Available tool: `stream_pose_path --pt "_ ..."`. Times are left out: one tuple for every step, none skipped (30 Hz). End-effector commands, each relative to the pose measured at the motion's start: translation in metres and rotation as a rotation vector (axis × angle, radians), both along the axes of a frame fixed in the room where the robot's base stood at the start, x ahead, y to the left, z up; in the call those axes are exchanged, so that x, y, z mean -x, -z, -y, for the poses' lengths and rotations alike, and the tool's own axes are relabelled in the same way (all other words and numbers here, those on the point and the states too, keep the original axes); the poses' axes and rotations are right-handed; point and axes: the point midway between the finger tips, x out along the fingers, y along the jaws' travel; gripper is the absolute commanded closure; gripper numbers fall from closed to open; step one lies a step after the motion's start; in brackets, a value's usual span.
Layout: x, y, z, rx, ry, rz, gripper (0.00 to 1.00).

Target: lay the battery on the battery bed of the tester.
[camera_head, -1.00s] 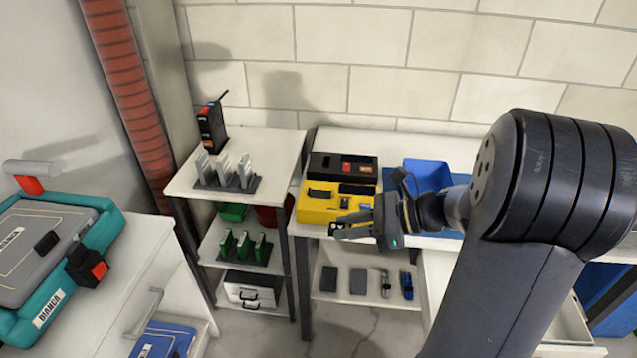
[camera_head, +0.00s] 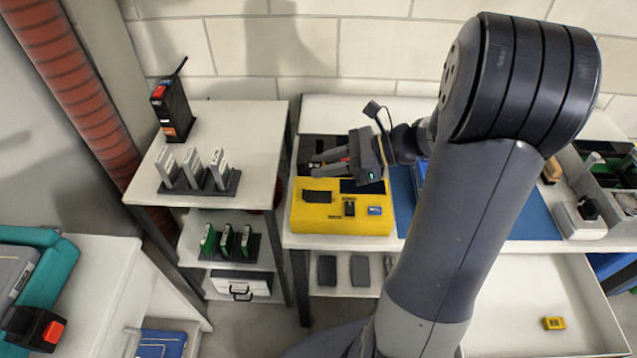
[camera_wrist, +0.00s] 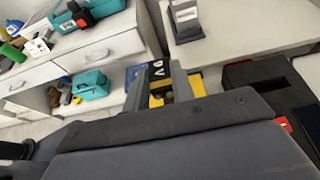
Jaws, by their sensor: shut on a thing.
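The tester is a yellow box (camera_head: 333,220) on the right-hand table in the head view. Its top carries a long black part (camera_head: 317,197), a dark panel, a small black part and a blue part; I cannot tell surely which is the battery bed. My gripper (camera_head: 318,162) is over the tester's back part, its fingers pointing left. The battery is hard to make out in the head view.
A black case (camera_head: 312,148) lies behind the tester, partly hidden by my gripper. On the left, a shelf unit (camera_head: 255,150) holds a radio-like device (camera_head: 172,112) and a rack of grey units. An open drawer (camera_head: 510,300) with a small yellow block (camera_head: 553,323) is at lower right.

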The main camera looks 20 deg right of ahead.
Motion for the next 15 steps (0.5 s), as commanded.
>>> stream_pose_path --pt "0.0 0.014 0.0 -0.004 0.0 -0.005 0.99" --pt "0.0 0.02 0.0 -0.004 0.0 -0.005 0.99" --pt "0.0 0.027 0.0 -0.002 0.001 -0.004 0.99" --pt "0.0 0.031 0.0 -0.002 0.001 -0.004 0.99" --pt "0.0 0.034 0.0 -0.002 0.0 -0.003 0.99" --pt "0.0 0.038 0.0 -0.002 0.0 -0.003 0.99" --pt "0.0 0.04 0.0 -0.002 0.0 -0.003 0.99" --pt "0.0 0.042 0.0 -0.002 0.0 -0.002 0.99" --pt "0.0 0.044 0.0 -0.001 0.0 -0.001 0.99" --pt "0.0 0.046 0.0 -0.001 0.0 -0.001 0.99" --pt "0.0 0.049 0.0 0.0 0.0 -0.001 0.99" --pt "0.0 0.054 0.0 -0.001 0.0 -0.003 0.99" --pt "0.0 0.059 0.0 -0.001 0.001 -0.004 0.99" --pt "0.0 0.063 0.0 -0.002 0.0 -0.004 0.99" --pt "0.0 0.07 0.0 -0.003 0.0 -0.005 0.99"
